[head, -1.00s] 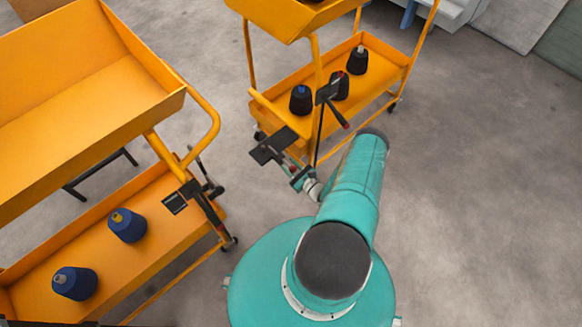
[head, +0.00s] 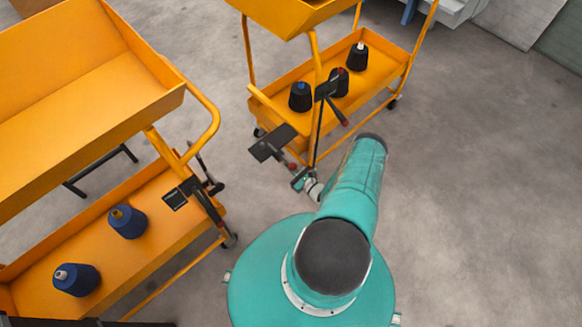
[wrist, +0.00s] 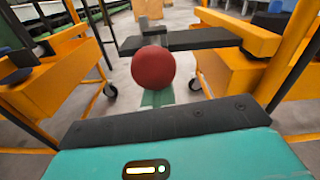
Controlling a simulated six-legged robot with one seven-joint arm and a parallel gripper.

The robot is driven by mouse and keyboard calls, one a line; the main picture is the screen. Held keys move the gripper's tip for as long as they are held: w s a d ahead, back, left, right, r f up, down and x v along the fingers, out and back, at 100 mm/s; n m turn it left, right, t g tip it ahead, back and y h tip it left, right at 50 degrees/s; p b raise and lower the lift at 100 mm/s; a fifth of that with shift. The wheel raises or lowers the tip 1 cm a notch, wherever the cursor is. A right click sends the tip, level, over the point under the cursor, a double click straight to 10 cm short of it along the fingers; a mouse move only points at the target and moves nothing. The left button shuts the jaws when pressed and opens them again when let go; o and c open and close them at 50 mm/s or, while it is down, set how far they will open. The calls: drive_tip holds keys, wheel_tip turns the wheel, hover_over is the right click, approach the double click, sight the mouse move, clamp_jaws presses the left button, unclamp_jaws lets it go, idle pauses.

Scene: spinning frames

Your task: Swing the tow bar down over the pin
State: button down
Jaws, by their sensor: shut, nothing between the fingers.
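A dark bar with a red grip (head: 346,122) hangs at the corner of the far yellow cart; I take it for the tow bar. A flat black plate (head: 271,143) juts from that cart's near end. In the wrist view a red ball (wrist: 153,68) fills the middle, in front of a black plate (wrist: 185,40) with a short dark stub (wrist: 150,25) on it, possibly the pin. My gripper (head: 301,180) is shut and empty, just below the black plate in the head view. Its fingertips are hard to make out, and I cannot tell whether it touches the bar.
The far cart (head: 382,88) carries several dark cones. The near cart (head: 165,258) at left holds two blue cones (head: 127,222) and has a black fitting (head: 184,194) facing the gap. Open concrete floor (head: 480,190) lies to the right.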

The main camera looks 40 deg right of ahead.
drive_tip(key=shift+w+d+r+t, duration=0.15)
drive_tip(key=shift+w+r+t, duration=0.25)
drive_tip(key=shift+r, duration=0.35)
drive_tip(key=c, duration=1.8)
unclamp_jaws()
drive_tip(key=o, duration=1.2)
drive_tip(key=shift+g, duration=0.3)
drive_tip(key=s, duration=1.4)
drive_tip(key=shift+s+f, duration=0.15)
drive_tip(key=shift+f, duration=0.2)
drive_tip(key=shift+c, duration=0.8)
drive_tip(key=shift+d+f, duration=0.15)
drive_tip(key=shift+f, duration=0.1)
drive_tip(key=shift+c, duration=0.7)
drive_tip(key=shift+s, duration=0.35)
drive_tip(key=shift+c, duration=0.5)
drive_tip(key=s, duration=1.5)
drive_tip(key=shift+s+d+f, duration=0.2)
drive_tip(key=shift+s, duration=0.1)
